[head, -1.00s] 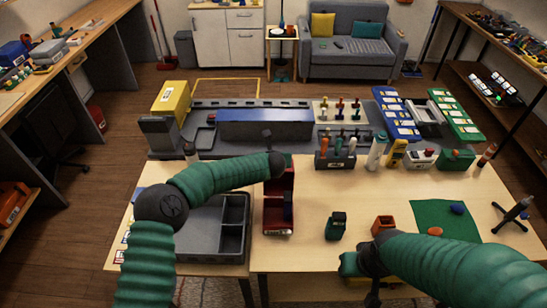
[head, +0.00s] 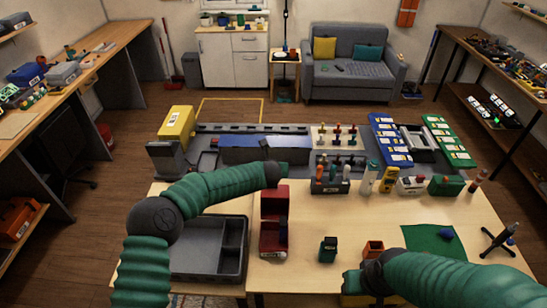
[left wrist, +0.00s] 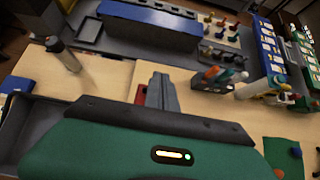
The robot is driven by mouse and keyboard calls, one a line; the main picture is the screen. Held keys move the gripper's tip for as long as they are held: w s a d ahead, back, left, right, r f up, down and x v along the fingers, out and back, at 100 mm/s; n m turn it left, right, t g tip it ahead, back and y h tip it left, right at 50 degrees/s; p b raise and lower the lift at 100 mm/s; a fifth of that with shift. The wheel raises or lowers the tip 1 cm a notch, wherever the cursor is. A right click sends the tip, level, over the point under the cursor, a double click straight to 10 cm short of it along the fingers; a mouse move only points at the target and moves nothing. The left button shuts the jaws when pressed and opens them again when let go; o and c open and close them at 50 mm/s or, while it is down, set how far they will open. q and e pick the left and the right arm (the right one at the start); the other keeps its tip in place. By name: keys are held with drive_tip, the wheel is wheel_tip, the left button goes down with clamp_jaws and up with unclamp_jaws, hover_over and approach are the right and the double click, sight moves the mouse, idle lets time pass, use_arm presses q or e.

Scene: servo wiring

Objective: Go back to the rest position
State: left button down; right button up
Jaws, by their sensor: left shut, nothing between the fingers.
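My left arm reaches in from the left over the front table in the head view and ends just above the red bin (head: 272,242). My left gripper, seen in the left wrist view (left wrist: 161,92), has its grey fingers together and empty, pointing forward over the table. Part of the red bin shows behind the fingers there. My right arm comes in from the lower right. My right gripper (head: 352,281) is low near the table's front edge, left of the small orange box (head: 373,249). Its fingers are not clear.
A grey divided tray (head: 208,275) lies under my left arm. A dark green box (head: 328,249) stands near the middle and a green mat (head: 425,240) lies at right. Behind are a long blue bin (head: 240,155), a tool holder (head: 330,186) and several upright bottles.

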use_arm(q)
drive_tip(key=s+d+f+m+h+b, duration=0.25)
drive_tip(key=s+m+b, duration=0.5)
drive_tip(key=m, duration=0.95)
drive_tip(key=s+a+f+m+g+y+b, duration=0.1)
drive_tip(key=s+a+f+m+g+b, duration=0.1)
drive_tip(key=s+a+m, duration=0.4)
drive_tip(key=s+a+f+m+g+b, duration=0.2)
drive_tip(key=s+a+f+m, duration=0.3)
drive_tip(key=s, duration=1.1)
drive_tip(key=s+a+f+m+g+y+b, duration=0.1)
drive_tip(key=s+a+f+m+g+b, duration=0.2)
drive_tip(key=s+a+m, duration=0.4)
drive_tip(key=s+a+f, duration=0.1)
drive_tip(key=s+a, duration=0.1)
drive_tip(key=s, duration=0.2)
drive_tip(key=shift+s+a+m+y, duration=0.2)
drive_tip(key=shift+a+m+y, duration=0.1)
drive_tip(key=shift+m+y, duration=0.1)
